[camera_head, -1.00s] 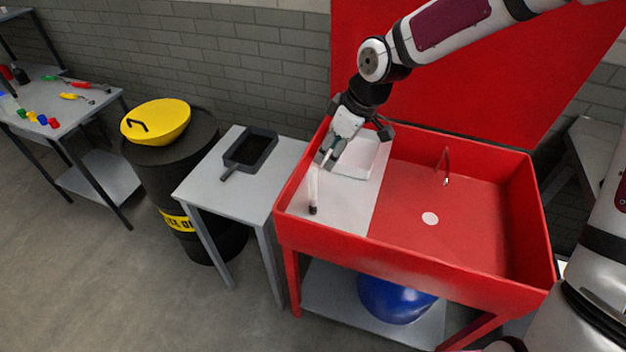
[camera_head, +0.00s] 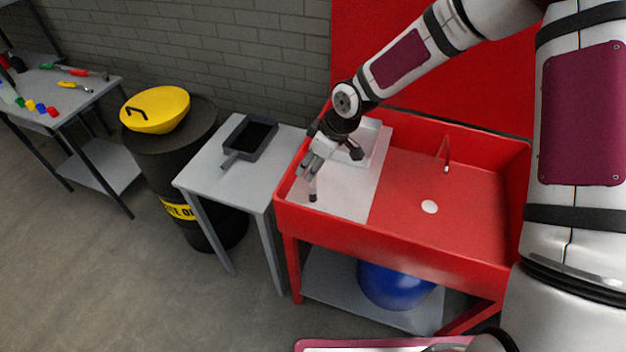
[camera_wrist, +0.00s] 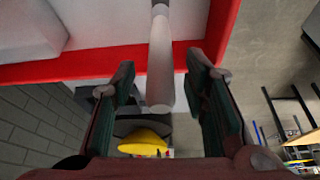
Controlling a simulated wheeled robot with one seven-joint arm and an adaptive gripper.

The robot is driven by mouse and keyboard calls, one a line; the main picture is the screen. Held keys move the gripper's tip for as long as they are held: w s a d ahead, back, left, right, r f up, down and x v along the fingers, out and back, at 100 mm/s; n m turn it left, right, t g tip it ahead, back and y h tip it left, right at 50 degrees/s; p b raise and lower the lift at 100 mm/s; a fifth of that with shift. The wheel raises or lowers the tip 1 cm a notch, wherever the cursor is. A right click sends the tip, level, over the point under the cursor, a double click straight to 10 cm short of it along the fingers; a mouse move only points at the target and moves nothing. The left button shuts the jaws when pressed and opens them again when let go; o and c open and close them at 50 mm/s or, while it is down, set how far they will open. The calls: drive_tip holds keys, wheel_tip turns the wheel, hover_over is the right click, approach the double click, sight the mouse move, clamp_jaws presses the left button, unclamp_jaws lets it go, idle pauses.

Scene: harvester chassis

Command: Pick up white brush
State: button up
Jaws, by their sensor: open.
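In the wrist view the white handle (camera_wrist: 161,65) runs lengthwise between the two fingers of my gripper (camera_wrist: 162,75). The fingers are open, with a visible gap on each side of the handle.
The red sink (camera_head: 470,225) has raised walls, and a white tray (camera_head: 378,148) sits behind the brush. A grey table (camera_head: 205,178) with a dark pan (camera_head: 250,138) stands to the left. A barrel with a yellow lid (camera_head: 155,110) is beyond it.

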sight(313, 180)
drive_tip(key=x, duration=0.3)
clamp_jaws()
idle(0.3)
